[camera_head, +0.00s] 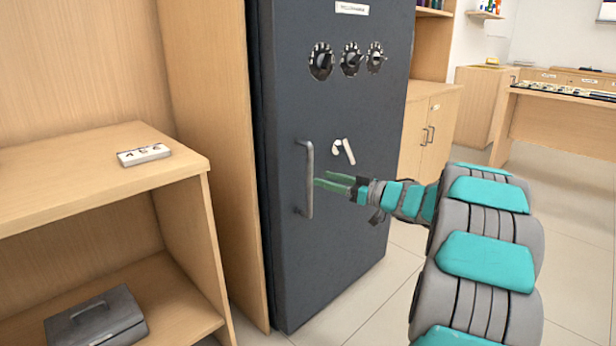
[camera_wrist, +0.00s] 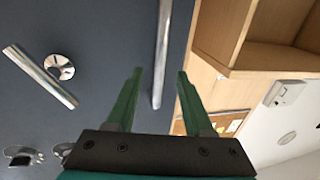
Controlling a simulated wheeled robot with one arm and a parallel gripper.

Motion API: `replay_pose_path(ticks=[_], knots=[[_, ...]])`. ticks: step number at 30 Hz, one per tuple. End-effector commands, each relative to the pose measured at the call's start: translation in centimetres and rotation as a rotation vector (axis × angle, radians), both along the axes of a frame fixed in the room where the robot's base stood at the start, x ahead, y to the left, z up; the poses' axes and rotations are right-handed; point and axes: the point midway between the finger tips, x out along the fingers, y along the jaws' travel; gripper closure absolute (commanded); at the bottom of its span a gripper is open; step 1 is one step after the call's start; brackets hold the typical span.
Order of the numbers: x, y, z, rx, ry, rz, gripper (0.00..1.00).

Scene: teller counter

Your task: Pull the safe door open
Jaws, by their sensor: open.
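The dark grey safe door (camera_head: 350,235) stands upright and looks shut or nearly so; a dark strip runs along its left edge. It carries a vertical metal bar handle (camera_head: 309,180) near that edge, three dials (camera_head: 350,60) above and a small lever (camera_head: 345,150) beside it. My gripper (camera_head: 317,183) is open, its green fingers pointing left with the tips at the handle. In the wrist view the bar handle (camera_wrist: 162,40) runs between the two spread fingers, touching neither visibly. I cannot tell how deep the bar sits between them.
A wooden shelf unit (camera_head: 100,180) stands close on the left, holding a small white block sign (camera_head: 143,155) and a grey cash box (camera_head: 97,322). Wooden cabinets (camera_head: 430,130) stand behind the safe at right. The tiled floor (camera_head: 575,240) at right is clear.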

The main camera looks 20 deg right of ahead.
Motion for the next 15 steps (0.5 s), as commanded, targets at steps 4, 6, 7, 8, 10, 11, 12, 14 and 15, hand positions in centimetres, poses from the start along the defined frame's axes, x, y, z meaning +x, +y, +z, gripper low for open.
replay_pose_path(ticks=[4, 6, 7, 8, 10, 11, 12, 14, 15], knots=[[2.1, 1.3, -0.1, -0.002, 0.001, 0.001, 0.48], [2.9, 1.8, -0.1, -0.002, 0.0, 0.001, 0.48], [3.3, 2.1, -0.1, -0.002, -0.001, 0.001, 0.48], [3.6, 2.3, 0.0, -0.003, -0.002, 0.002, 0.48], [4.3, 2.6, 0.0, -0.003, -0.002, 0.0, 0.48], [4.5, 2.8, 0.0, -0.003, -0.001, 0.0, 0.48], [4.8, 2.9, 0.0, -0.003, -0.001, 0.0, 0.48], [5.1, 3.1, 0.0, -0.004, 0.0, -0.002, 0.48], [5.2, 3.1, 0.0, -0.004, 0.0, -0.003, 0.48]])
